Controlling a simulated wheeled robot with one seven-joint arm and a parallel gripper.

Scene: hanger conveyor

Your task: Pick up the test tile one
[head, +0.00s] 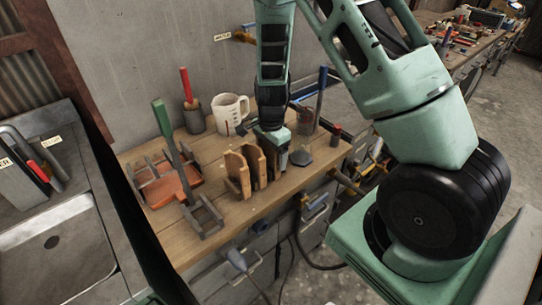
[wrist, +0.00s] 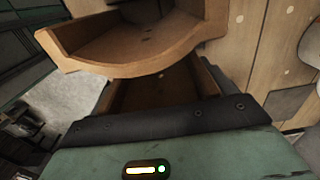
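Several brown, upright, curved-edged pieces that look like test tiles (head: 238,173) stand in a row near the front of the wooden bench in the head view. I cannot tell which is test tile one. My gripper (head: 275,150) is low over the bench at the right end of this row, close beside or around the rightmost piece. In the wrist view, one brown curved piece (wrist: 140,50) is very near the camera, and another (wrist: 160,90) lies partly behind the dark edge of my gripper. My fingertips are hidden, so whether they grip anything does not show.
A white measuring jug (head: 230,112) and a cup with a red-handled tool (head: 193,118) stand behind. An orange tray (head: 170,188) and a dark rack (head: 205,214) are to the left. A dark pot (head: 308,120) and flat dark piece (head: 301,158) are to the right. A sink (head: 55,245) is far left.

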